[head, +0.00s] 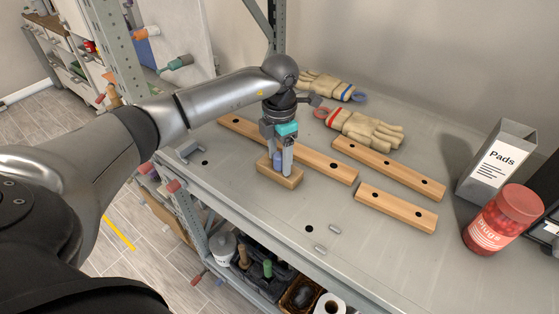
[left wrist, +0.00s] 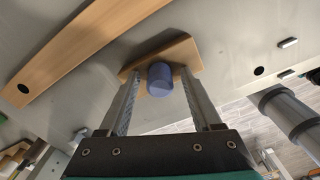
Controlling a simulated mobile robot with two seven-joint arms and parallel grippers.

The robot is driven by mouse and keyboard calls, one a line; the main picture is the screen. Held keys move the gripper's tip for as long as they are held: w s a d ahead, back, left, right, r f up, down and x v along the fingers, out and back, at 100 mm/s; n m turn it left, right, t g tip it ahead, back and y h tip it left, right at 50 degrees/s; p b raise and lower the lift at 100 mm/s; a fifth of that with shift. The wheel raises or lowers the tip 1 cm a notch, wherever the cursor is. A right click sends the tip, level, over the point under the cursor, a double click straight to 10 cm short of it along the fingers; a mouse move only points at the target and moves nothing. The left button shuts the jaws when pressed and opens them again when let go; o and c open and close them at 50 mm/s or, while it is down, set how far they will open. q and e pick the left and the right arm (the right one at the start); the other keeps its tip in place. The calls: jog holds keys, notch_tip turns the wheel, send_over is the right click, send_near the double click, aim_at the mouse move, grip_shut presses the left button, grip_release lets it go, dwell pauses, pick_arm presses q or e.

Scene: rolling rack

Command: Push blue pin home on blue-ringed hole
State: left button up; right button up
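A blue pin (head: 277,160) stands in a small wooden block (head: 280,177) on the grey shelf. Its round top faces the camera in the left wrist view (left wrist: 160,78). My left gripper (head: 279,169) points down over the block, with one finger on each side of the pin. In the left wrist view my left gripper (left wrist: 159,74) is open, with a gap showing between the pin and each finger. The pin's lower end and any blue ring around its hole are hidden. My right gripper is in neither view.
Long wooden strips with dark holes (head: 388,168) lie behind and right of the block. Small grey pieces (head: 334,229) lie near the front edge.

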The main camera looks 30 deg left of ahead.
pick_arm(q)
grip_shut()
dwell(0.3)
jog(key=shift+r, duration=0.1)
